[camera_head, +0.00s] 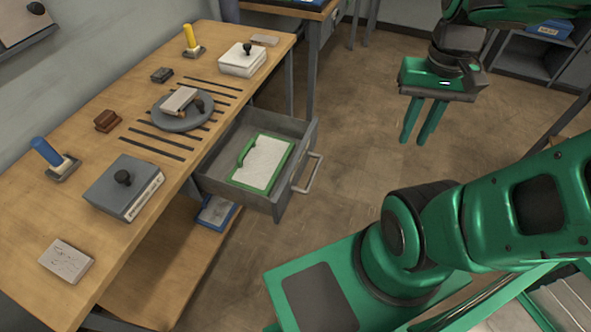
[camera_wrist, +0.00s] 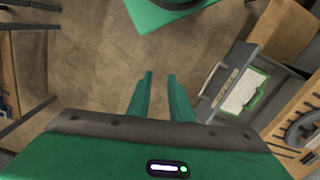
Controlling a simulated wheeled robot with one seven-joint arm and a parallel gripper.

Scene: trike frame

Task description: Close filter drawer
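The filter drawer (camera_head: 301,150) is a grey drawer pulled out from under the wooden workbench, with a light metal bar handle (camera_head: 307,174) on its front. Inside it lies a green-framed filter (camera_head: 262,162) with a pale panel. The drawer (camera_wrist: 228,76) also shows at the right of the wrist view, with its handle (camera_wrist: 212,79) facing the floor. My gripper (camera_head: 414,139) hangs over open floor to the right of the drawer, apart from it, fingers pointing down. Its two fingers (camera_wrist: 160,76) are a little apart with nothing between them.
The workbench (camera_head: 100,237) carries a round grey plate (camera_head: 166,121), a grey box (camera_head: 112,199), a white box (camera_head: 241,66), and blue and yellow handled tools. A blue item (camera_head: 216,213) lies on the lower shelf. Floor between drawer and gripper is clear.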

